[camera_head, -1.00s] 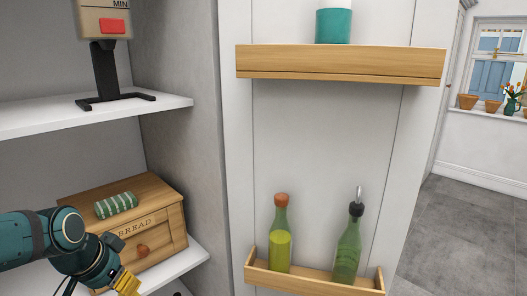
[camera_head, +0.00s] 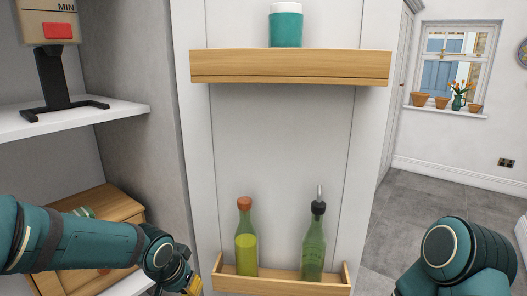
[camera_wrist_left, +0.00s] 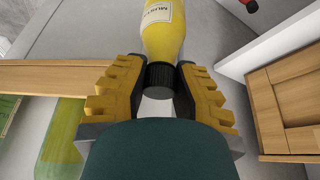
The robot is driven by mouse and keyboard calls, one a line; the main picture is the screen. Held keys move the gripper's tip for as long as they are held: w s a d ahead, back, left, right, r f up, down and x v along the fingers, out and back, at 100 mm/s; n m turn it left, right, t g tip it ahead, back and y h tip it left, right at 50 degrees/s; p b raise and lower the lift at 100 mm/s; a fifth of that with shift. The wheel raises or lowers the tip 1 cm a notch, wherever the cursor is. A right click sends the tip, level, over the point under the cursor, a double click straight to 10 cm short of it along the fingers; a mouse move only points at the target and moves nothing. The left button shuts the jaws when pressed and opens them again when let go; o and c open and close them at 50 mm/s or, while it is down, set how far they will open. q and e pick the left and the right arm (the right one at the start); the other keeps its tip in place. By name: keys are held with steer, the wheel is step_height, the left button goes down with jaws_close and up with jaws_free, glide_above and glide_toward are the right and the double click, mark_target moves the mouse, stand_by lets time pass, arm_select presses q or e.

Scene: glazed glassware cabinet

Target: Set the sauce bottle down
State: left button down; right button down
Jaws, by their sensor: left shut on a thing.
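The sauce bottle (camera_wrist_left: 163,38) is yellow, with a pale label reading "MUST" and a black cap (camera_wrist_left: 160,78), in the left wrist view. My left gripper (camera_wrist_left: 160,85) is shut on it at the cap end, with yellow fingers on both sides. In the head view my left gripper (camera_head: 186,284) is at the bottom edge, just left of the lower door rack (camera_head: 285,286). The sauce bottle is out of sight there. My right arm shows at the lower right; its gripper is outside the frame.
The lower rack holds a cork-topped green bottle (camera_head: 246,245) and a green bottle with a pourer (camera_head: 314,245). The upper rack (camera_head: 290,66) holds a teal jar (camera_head: 286,25). A wooden bread bin (camera_head: 112,207) stands on the left shelf, partly behind my left arm.

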arm_select(q)
step_height(320, 180, down, 9)
steer(key=s+n+y, duration=0.1)
steer(key=s+n, duration=0.1)
steer(key=n, duration=0.1)
steer(key=shift+r, duration=0.15)
steer(key=shift+s, duration=0.1)
